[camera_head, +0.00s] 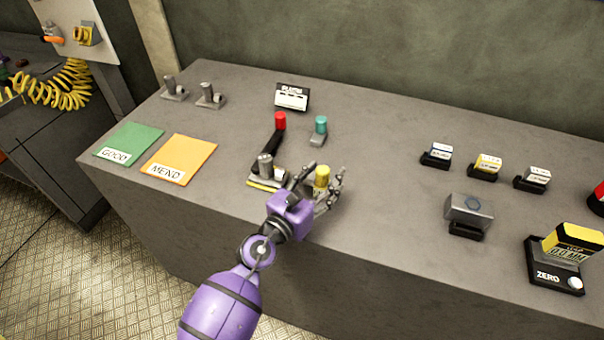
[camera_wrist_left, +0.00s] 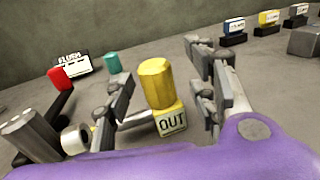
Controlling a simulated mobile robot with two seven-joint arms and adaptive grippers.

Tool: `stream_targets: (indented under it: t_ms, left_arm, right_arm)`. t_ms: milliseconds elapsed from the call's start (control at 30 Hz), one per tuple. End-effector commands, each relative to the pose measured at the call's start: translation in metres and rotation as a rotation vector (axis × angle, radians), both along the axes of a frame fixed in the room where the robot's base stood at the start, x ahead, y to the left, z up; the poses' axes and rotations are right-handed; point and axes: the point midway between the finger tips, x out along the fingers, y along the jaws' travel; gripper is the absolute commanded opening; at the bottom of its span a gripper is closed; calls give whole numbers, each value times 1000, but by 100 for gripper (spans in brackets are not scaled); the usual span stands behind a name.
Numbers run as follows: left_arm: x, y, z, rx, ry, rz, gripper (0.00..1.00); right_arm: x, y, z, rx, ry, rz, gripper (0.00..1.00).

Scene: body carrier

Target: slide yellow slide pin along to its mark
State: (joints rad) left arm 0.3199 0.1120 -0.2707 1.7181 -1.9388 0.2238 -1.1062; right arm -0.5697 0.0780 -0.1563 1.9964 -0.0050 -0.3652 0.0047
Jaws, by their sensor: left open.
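The yellow slide pin (camera_head: 321,178) is a short upright yellow knob at the front of a small fixture on the grey bench. In the left wrist view the yellow knob (camera_wrist_left: 156,83) stands on a yellow block with a label reading OUT (camera_wrist_left: 172,121). My left gripper (camera_head: 318,182) is open, with its fingers on either side of the knob. In the left wrist view the fingers (camera_wrist_left: 160,85) appear apart from the knob. A grey cylinder part (camera_head: 265,166) stands left of it. My right gripper is not in view.
A red-topped black lever (camera_head: 278,125) and a teal knob (camera_head: 320,125) stand behind the pin. Green GOOD (camera_head: 132,138) and orange MEND (camera_head: 185,152) mats lie left. Several small labelled blocks and a gauge marked ZERO (camera_head: 552,277) stand right. The bench between is clear.

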Motion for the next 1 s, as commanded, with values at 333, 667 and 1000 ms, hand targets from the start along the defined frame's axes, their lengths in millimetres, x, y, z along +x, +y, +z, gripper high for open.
stream_targets:
  t_ms: [333, 667, 1000]
  left_arm:
    - [-36, 23, -1, 1, 2, 0, 52]
    - [-56, 36, 0, 1, 1, 0, 52]
    - [-56, 36, 0, 1, 1, 0, 52]
  right_arm:
    - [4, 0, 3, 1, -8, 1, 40]
    - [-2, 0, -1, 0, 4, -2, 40]
    - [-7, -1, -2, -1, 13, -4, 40]
